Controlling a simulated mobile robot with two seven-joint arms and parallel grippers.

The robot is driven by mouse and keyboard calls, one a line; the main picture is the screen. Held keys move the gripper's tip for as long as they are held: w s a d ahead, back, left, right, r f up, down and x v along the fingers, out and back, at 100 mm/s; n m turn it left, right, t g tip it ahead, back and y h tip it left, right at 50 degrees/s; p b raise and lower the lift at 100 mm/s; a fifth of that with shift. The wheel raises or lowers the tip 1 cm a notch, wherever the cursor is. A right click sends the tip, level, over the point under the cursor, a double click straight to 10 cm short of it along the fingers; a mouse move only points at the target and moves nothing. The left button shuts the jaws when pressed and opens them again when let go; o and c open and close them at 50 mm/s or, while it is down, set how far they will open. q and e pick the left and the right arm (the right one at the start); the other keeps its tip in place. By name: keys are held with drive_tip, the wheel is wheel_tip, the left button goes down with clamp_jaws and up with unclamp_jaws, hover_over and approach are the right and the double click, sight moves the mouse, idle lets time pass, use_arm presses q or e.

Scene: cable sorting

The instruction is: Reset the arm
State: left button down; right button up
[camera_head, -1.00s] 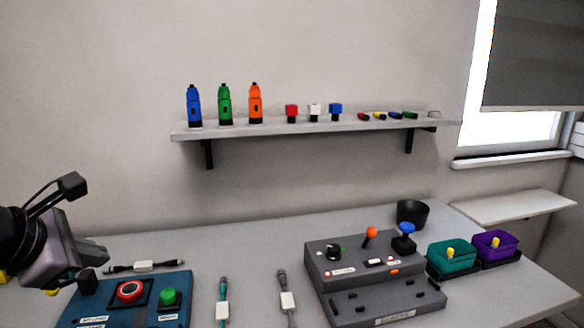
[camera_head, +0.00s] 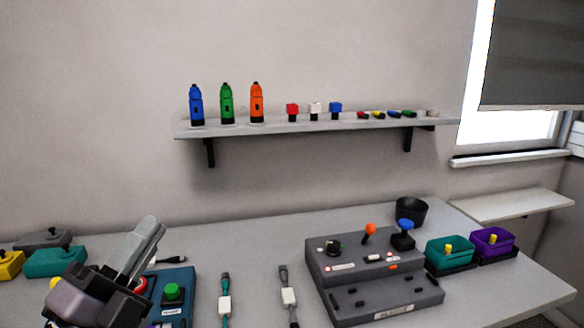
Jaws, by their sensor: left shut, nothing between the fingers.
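My left gripper (camera_head: 146,235) is at the lower left, its grey fingers together and pointing up and to the right. Nothing is between them. It covers part of the blue button panel (camera_head: 183,290) and most of a dark cable (camera_head: 172,260) behind it. A teal-ended cable (camera_head: 224,304) and a grey cable (camera_head: 288,296) lie apart on the table, to the right of the gripper. My right gripper is not in view.
A grey control box (camera_head: 350,303) with an orange-topped lever stands right of the cables. Teal (camera_head: 449,252) and purple (camera_head: 494,242) bins and a black cup (camera_head: 412,212) are further right. Yellow, teal (camera_head: 55,261) and grey boxes stand far left. A wall shelf (camera_head: 310,127) holds bottles.

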use_arm(q)
drive_tip(key=s+a+f+n+g+y, duration=0.1)
drive_tip(key=a+f+n+g+y, duration=0.25)
drive_tip(key=f+n+y, duration=0.4)
drive_tip(key=s+a+f+n+g+y, duration=0.1)
drive_tip(key=a+f+n+g+y, duration=0.3)
drive_tip(key=f+n, duration=0.55)
drive_tip(key=s+d+f+n+g+h, duration=0.25)
drive_tip(key=s+f+g, duration=0.85)
drive_tip(key=s+f, duration=0.7)
drive_tip(key=w+d+f+t+b, duration=0.1)
drive_tip(key=w+f+t, duration=0.2)
drive_tip(key=f, duration=0.3)
drive_tip(key=w+d+f+t+h+b, duration=0.1)
drive_tip(key=w+f+t+b, duration=0.1)
drive_tip(key=f, duration=0.4)
drive_tip(key=shift+w+d+f+t, duration=0.15)
drive_tip(key=shift+w+d+t, duration=0.25)
drive_tip(key=shift+w+t, duration=0.5)
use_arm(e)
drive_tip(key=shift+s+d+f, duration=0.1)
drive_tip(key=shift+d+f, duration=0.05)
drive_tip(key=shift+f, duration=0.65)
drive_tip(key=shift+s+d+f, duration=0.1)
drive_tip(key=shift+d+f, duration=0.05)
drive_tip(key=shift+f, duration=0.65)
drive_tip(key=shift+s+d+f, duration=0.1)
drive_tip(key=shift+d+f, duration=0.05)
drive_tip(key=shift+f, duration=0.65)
